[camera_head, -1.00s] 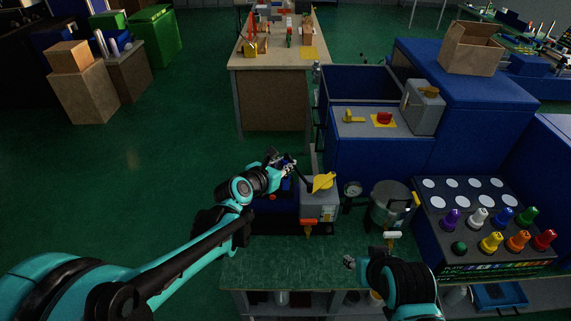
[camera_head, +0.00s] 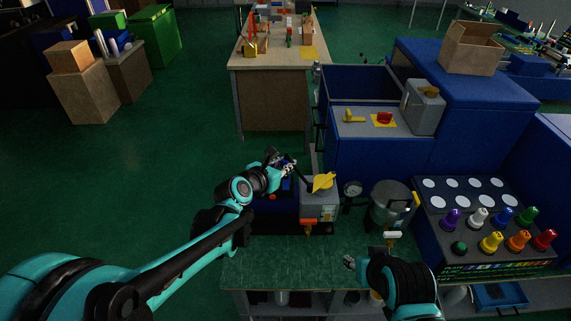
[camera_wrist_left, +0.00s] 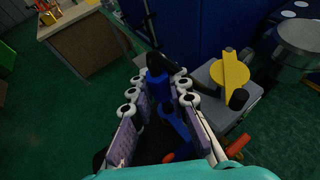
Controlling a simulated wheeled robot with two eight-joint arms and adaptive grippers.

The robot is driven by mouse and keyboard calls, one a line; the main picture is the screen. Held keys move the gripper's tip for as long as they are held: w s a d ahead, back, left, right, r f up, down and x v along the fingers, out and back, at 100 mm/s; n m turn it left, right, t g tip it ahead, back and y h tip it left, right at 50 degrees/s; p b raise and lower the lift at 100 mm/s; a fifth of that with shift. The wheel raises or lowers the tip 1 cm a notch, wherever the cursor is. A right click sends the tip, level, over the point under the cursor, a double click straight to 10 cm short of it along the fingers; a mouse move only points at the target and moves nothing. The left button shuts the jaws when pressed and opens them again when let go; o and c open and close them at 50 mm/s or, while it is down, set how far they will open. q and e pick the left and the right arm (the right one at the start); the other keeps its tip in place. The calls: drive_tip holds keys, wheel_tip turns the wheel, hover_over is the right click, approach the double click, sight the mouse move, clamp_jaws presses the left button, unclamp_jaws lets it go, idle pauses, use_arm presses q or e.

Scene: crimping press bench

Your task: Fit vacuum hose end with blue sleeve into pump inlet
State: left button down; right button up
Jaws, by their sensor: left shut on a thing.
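My left gripper (camera_head: 290,165) is above the blue and grey pump unit (camera_head: 318,212). In the left wrist view its fingers (camera_wrist_left: 160,92) are closed around the blue sleeve (camera_wrist_left: 156,68). The pump inlet is not clearly visible. A yellow handle (camera_head: 323,182) sits on top of the grey box, and also shows in the left wrist view (camera_wrist_left: 230,70). My right gripper (camera_head: 349,262) is low over the bench front, its fingers too small to read.
A round gauge (camera_head: 352,188) and a metal pot (camera_head: 391,208) stand right of the pump. Farther right is a panel (camera_head: 470,205) with white discs and coloured knobs. The green bench top (camera_head: 280,262) is clear in front of the pump.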

use_arm(q)
drive_tip(key=shift+f+b, duration=1.2)
drive_tip(key=shift+f, duration=0.25)
drive_tip(key=c, duration=1.4)
unclamp_jaws()
drive_tip(key=shift+o, duration=0.2)
drive_tip(key=v, duration=1.2)
drive_tip(key=s+a+f+m+g+y, duration=0.2)
drive_tip(key=s+a+m, duration=0.4)
drive_tip(key=m, duration=0.9)
drive_tip(key=s+a+f+m+g+y, duration=0.2)
drive_tip(key=s+a+f+m+y, duration=0.2)
drive_tip(key=s+m, duration=0.8)
wheel_tip(320, 180, down, 3)
drive_tip(key=a+m, duration=0.2)
drive_tip(key=m, duration=0.1)
drive_tip(key=shift+s+g+y, duration=0.3)
drive_tip(key=shift+g+y, duration=0.1)
